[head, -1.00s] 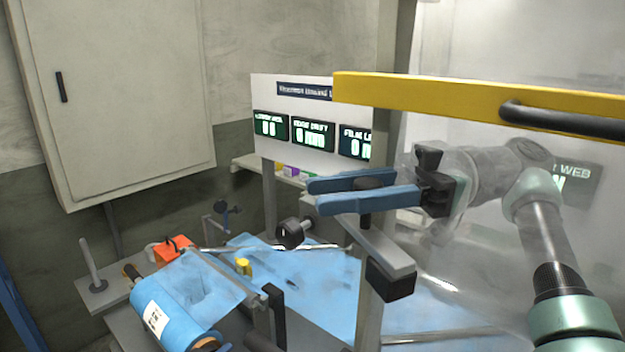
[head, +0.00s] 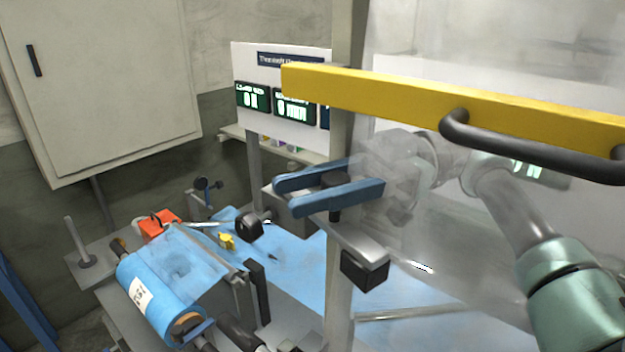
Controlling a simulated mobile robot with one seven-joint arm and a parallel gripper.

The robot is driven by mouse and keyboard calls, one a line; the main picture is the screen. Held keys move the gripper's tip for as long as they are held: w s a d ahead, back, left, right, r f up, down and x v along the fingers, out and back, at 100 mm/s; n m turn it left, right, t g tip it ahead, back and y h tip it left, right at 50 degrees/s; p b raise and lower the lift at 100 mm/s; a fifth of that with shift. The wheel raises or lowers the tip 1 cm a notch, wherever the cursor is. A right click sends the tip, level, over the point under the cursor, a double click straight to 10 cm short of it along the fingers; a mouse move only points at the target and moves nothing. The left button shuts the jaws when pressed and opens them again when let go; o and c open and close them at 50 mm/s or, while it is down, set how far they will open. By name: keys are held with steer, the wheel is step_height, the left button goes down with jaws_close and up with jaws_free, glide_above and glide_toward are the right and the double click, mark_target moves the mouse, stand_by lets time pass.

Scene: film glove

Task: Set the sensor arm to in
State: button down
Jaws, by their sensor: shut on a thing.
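The sensor arm (head: 358,240) is a short grey bar with a black block (head: 364,270) at its near end. It sits beside the grey upright post, above the blue film. A dark knob (head: 335,212) stands on the bar. My gripper (head: 281,194) has two blue fingers reaching left, one on each side of the knob, and is shut on it. The gripper's body is hazy behind the clear sheet. The bar's far end and the contact faces of the fingers are partly hidden.
A yellow guard bar (head: 380,92) with a black handle (head: 520,145) crosses above my arm, on a clear sheet. A display panel (head: 285,95) stands behind. A blue film roll (head: 150,300), an orange block (head: 157,224) and a yellow piece (head: 227,241) lie lower left.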

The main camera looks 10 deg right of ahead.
steer(key=shift+a, duration=0.1)
steer(key=c, duration=0.5)
jaws_free()
steer(key=shift+f, duration=0.1)
steer(key=shift+c, duration=0.2)
